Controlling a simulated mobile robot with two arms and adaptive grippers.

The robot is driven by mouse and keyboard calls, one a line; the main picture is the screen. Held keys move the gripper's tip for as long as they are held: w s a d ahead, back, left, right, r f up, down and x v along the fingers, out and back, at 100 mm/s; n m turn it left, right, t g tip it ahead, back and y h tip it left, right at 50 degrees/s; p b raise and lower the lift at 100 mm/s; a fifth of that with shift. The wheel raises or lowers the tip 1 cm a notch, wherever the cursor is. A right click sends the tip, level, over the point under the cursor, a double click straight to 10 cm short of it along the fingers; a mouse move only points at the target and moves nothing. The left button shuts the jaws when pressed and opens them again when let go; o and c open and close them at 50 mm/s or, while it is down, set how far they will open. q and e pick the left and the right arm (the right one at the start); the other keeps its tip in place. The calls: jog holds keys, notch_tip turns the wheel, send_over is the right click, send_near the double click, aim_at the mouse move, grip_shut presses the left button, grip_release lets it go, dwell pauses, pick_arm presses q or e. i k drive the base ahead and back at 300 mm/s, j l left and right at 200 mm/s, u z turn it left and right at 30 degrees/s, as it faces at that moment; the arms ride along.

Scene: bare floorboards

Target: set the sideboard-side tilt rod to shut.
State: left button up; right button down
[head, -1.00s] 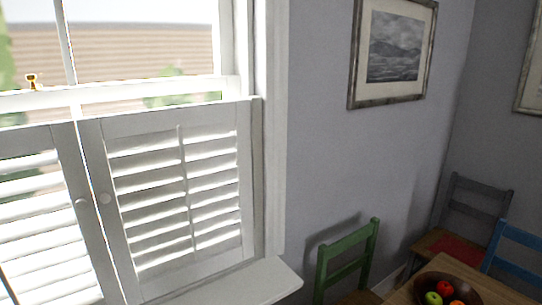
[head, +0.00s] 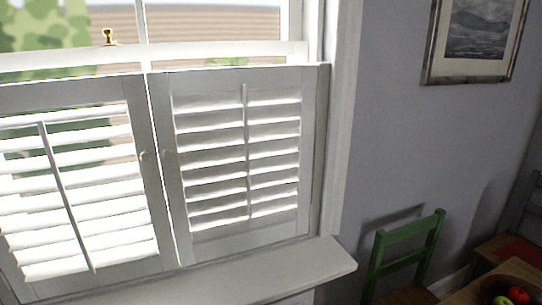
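Two white louvred shutter panels cover the lower half of the window. The left panel (head: 144,188) has a thin tilt rod (head: 68,197) that runs at a slant down its slats, and its slats stand open with the outside showing between them. The right panel (head: 313,150) has an upright tilt rod (head: 247,150) down its middle, and its slats look more closed, with bright light on them. No sideboard is in view, so I cannot tell which rod is on its side. Neither gripper is in view.
A white sill (head: 300,270) juts out below the shutters. A green chair (head: 408,250) stands to the right by the grey wall, beside a wooden table with a fruit bowl (head: 500,289). A framed picture (head: 478,35) hangs above.

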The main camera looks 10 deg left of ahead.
aim_at(43, 132)
jog(key=i+j, duration=0.25)
jog(key=j, duration=0.15)
jog(key=i+j+u, duration=0.1)
jog(key=i+j, duration=0.2)
jog(key=j+u, duration=0.1)
jog(key=u, duration=0.65)
jog(key=i+j+u, duration=0.1)
jog(key=u, duration=0.3)
jog(key=i+u, duration=0.1)
jog(key=u, duration=0.3)
